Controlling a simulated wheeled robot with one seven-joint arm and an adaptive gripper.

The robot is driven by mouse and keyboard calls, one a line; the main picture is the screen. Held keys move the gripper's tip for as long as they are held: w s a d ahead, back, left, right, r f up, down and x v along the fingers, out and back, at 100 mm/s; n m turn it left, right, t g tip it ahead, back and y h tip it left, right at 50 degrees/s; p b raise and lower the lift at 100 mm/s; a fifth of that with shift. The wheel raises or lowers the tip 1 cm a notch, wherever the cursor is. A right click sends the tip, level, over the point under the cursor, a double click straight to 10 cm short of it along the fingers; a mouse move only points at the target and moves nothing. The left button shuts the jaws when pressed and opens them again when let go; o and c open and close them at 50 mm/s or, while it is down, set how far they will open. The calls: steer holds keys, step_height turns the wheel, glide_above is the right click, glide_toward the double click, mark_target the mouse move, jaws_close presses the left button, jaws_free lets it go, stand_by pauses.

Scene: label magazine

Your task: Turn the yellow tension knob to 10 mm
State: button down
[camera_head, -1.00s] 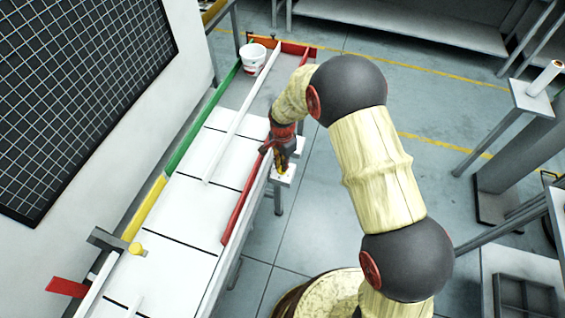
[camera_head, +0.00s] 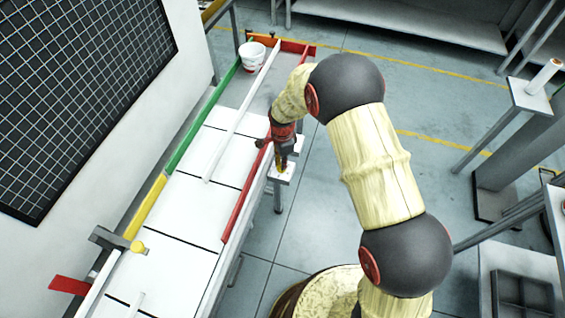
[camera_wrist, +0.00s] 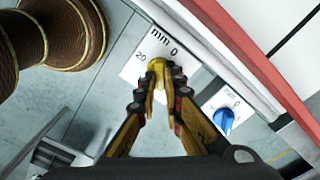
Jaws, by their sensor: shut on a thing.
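The yellow tension knob (camera_wrist: 157,64) shows in the wrist view on a white dial plate (camera_wrist: 135,68) marked "mm", "0" and "20". My gripper (camera_wrist: 160,82) is shut on the knob, with its fingertips on either side of it. The fingers cover part of the plate, so the knob's pointer and any 10 mark cannot be made out. In the head view my gripper (camera_head: 284,163) is at the white plate beside the bench's right edge, with a bit of yellow at its tip.
A blue knob (camera_wrist: 223,120) on its own white plate sits close to my fingers. A red rail (camera_head: 240,205) runs along the bench edge. A white bucket (camera_head: 252,56) stands at the far end.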

steer(key=c, duration=2)
jaws_free()
steer(key=shift+o, duration=0.4)
steer(key=shift+r, duration=0.1)
step_height(320, 180, up, 12)
